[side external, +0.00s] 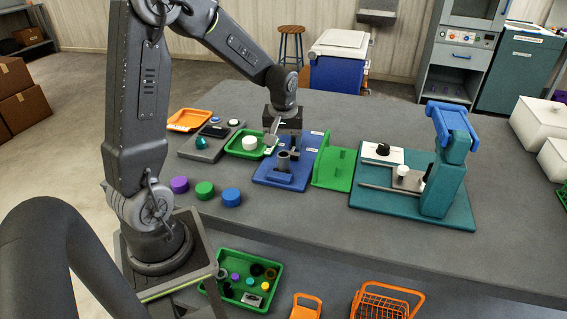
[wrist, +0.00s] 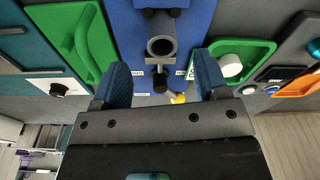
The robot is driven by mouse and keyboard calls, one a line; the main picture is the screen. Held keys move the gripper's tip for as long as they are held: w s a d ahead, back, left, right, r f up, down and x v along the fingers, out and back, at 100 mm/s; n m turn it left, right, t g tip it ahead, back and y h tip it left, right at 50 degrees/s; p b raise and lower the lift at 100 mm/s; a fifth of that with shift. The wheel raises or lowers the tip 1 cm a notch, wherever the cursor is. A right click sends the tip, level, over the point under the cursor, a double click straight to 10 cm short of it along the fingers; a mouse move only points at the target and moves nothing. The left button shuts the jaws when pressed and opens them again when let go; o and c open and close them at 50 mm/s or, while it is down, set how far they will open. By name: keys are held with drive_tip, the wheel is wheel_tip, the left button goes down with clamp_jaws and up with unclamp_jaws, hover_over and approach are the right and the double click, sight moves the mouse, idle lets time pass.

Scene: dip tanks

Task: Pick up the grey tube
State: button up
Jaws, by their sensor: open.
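The grey tube (side external: 284,161) stands on the blue base plate (side external: 262,176) in the side external view, just below my gripper (side external: 277,137). In the wrist view the grey tube (wrist: 161,62) shows its round dark opening, with the blue plate (wrist: 200,22) around it. My gripper (wrist: 163,82) is open. Its two blue fingertips are wide apart, left and right of the tube's line, and nothing is between them. I cannot tell the exact gap between fingers and tube. The tube's lower end is partly hidden.
A green bracket (side external: 334,168) stands right of the blue plate. A green tray (side external: 234,146) with a white round piece (side external: 250,143) lies left. A teal stand (side external: 443,180) is farther right. Purple, green and blue discs (side external: 231,197) sit on the clear near-left table.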

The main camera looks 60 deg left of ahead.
sight(283, 163)
drive_tip(key=shift+w+a+f, duration=0.1)
drive_tip(key=shift+a+f, duration=0.05)
drive_tip(key=shift+f, duration=0.85)
drive_tip(key=shift+w+a+f, duration=0.1)
drive_tip(key=shift+a+f, duration=0.1)
drive_tip(key=shift+f, duration=0.75)
drive_tip(key=shift+a+f, duration=0.15)
drive_tip(key=shift+f, duration=0.85)
drive_tip(key=shift+c, duration=0.2)
drive_tip(key=c, duration=1.1)
